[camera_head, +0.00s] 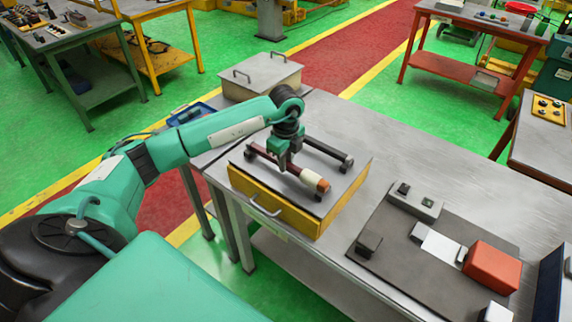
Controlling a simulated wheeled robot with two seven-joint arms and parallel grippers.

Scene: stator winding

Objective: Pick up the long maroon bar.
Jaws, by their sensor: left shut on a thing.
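The long maroon bar (266,158) lies over the grey top of a yellow box (270,204) on the metal table. Its near right end carries a white sleeve and an orange-brown tip (322,185). My left gripper (284,166) points down from above and is shut on the maroon bar near its middle, hiding part of it. I cannot tell whether the bar is clear of its supports. My right gripper is not in view.
A second dark bar (322,147) lies behind the maroon bar on the box. A grey lidded box (262,76) stands behind. On the right, a dark mat (400,270) carries several blocks, including an orange-red one (491,266). The table's back right is clear.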

